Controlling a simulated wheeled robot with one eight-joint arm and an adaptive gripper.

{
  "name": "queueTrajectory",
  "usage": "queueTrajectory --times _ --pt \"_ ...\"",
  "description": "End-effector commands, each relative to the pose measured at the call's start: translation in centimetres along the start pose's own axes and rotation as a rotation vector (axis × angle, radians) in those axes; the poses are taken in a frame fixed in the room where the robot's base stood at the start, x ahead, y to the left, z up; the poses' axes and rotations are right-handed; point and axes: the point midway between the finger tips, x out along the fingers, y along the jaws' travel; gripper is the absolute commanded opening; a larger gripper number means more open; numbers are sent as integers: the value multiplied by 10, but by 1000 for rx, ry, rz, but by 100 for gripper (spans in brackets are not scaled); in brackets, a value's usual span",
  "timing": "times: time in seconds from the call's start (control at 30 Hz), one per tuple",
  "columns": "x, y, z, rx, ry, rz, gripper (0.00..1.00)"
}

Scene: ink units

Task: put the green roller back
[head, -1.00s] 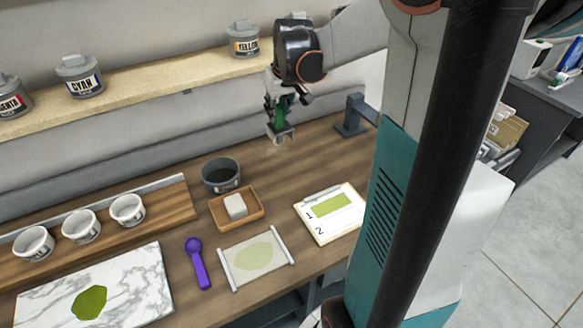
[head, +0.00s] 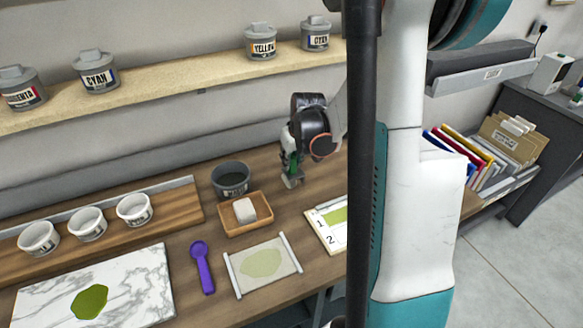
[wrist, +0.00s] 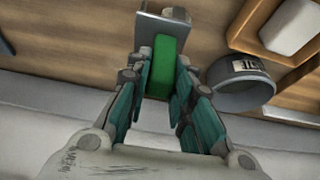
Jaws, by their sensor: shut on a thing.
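My gripper (head: 291,156) is shut on the green roller (head: 293,168), low over the back of the bench, to the right of a dark grey pot (head: 231,180). In the wrist view the roller's green part (wrist: 160,65) lies between the teal finger pads of my gripper (wrist: 158,90). A grey metal bracket (wrist: 150,25) is at its far end. The roller hangs with the bracket downward; I cannot tell whether it touches the bench. The grey stand is hidden behind my own body now.
A wooden tray (head: 262,222) with a white block (head: 244,210) stands close by. A numbered card (head: 325,238), a pale sheet with a green patch (head: 264,262), a purple scoop (head: 202,268) and a marble slab (head: 135,290) lie in front. A shelf with ink pots (head: 180,72) runs above.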

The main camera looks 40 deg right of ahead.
Motion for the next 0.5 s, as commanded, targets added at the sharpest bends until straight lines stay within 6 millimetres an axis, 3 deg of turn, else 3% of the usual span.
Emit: queueTrajectory --times 0.2,0.5 --pt "28 0 11 0 0 0 0" --pt "31 0 13 0 0 0 0"
